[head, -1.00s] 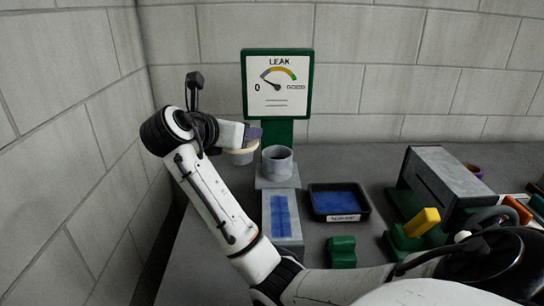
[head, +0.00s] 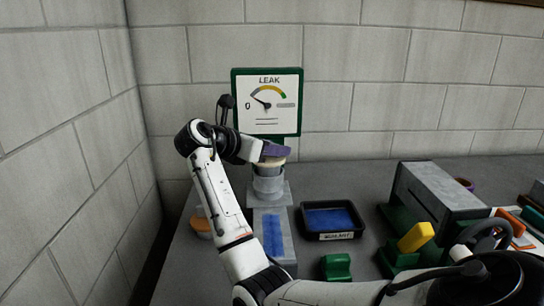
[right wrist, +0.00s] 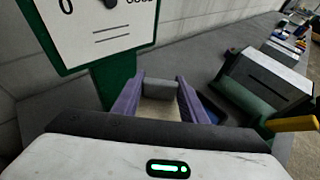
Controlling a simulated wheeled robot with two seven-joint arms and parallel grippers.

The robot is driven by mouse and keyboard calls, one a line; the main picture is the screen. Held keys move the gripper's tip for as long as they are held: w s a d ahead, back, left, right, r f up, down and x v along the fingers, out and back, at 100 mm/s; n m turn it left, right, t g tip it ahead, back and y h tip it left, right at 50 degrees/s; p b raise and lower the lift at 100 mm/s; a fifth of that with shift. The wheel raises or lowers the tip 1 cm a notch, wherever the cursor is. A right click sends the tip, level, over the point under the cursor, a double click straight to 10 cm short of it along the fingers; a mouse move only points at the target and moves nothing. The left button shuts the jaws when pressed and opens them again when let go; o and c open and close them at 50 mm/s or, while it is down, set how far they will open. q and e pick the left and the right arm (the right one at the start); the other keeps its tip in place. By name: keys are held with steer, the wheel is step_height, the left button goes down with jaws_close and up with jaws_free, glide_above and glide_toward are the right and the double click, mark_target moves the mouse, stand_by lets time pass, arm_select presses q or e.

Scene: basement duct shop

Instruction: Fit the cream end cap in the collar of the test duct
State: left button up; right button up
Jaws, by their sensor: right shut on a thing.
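The cream end cap (head: 275,161) is between the purple fingers of my right gripper (head: 274,153), which is shut on it. The cap is over the grey collar (head: 268,187) of the test duct (head: 289,232), lined up with its mouth in the head view. The cap's lower part is grey; I cannot tell whether it is inside the collar or just above it. In the right wrist view the cap (right wrist: 158,110) shows as a cream patch between the fingers (right wrist: 160,100). My left gripper is not in view.
The green-framed LEAK gauge (head: 268,112) stands close behind the collar. A black tray (head: 332,237) with a blue bottom is to the right.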

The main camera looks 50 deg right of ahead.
step_height(320, 180, down, 2)
steer(key=shift+f, duration=0.1)
steer(key=shift+f+p, duration=0.2)
steer(key=shift+p, duration=0.15)
steer(key=o, duration=1.1)
steer(key=shift+f, duration=0.1)
